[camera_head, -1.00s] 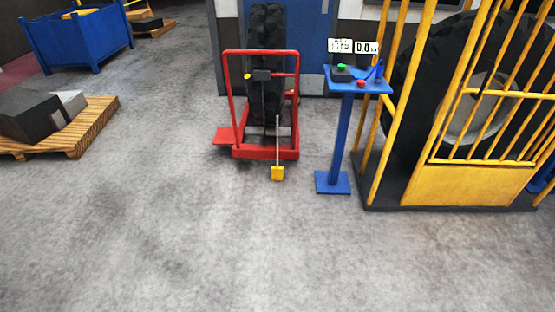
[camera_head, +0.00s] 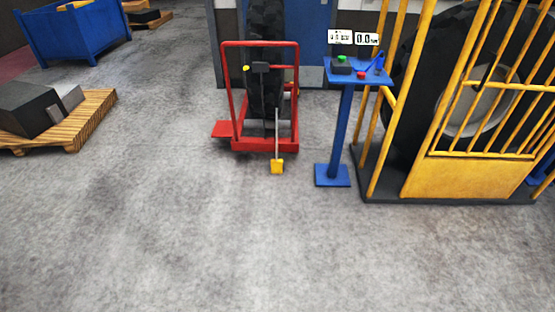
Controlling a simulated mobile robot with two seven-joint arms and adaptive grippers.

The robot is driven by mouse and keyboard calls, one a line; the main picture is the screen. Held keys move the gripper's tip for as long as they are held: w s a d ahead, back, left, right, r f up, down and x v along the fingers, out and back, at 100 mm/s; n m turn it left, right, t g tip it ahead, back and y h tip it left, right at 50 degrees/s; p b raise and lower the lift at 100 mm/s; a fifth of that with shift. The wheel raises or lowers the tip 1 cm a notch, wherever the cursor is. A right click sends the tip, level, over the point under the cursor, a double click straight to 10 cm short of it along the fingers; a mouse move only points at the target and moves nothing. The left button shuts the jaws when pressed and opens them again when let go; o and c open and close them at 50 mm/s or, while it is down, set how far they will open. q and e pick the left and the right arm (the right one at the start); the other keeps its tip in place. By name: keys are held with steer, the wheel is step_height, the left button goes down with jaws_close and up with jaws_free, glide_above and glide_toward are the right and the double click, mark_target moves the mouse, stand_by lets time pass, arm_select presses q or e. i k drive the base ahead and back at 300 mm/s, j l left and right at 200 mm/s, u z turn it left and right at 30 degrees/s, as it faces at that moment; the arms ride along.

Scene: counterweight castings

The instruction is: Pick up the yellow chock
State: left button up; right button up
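The yellow chock (camera_head: 277,166) is a small yellow block low at the front of the red wheeled frame (camera_head: 265,145). A thin pale rod (camera_head: 277,130) rises from it in front of the frame. I cannot tell whether the chock rests on the floor or hangs just above it. A large black tire (camera_head: 266,90) stands upright inside the red frame. Neither of my grippers shows in the head view.
A blue pedestal (camera_head: 341,130) with buttons and displays stands right of the frame, beside a yellow barred cage (camera_head: 465,178) holding a big tire. A wooden pallet (camera_head: 75,128) with dark blocks and a blue bin (camera_head: 75,35) are at left. The foreground floor (camera_head: 250,250) is clear.

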mark_target(276, 165)
steer(key=i+j+z, duration=0.2)
steer(key=i+j, duration=0.4)
steer(key=i, duration=0.5)
steer(key=i+j+z, duration=0.2)
steer(key=i+j, duration=0.55)
steer(key=i, duration=0.3)
steer(key=i+j+z, duration=0.2)
steer(key=i+j, duration=0.7)
steer(key=i, duration=0.05)
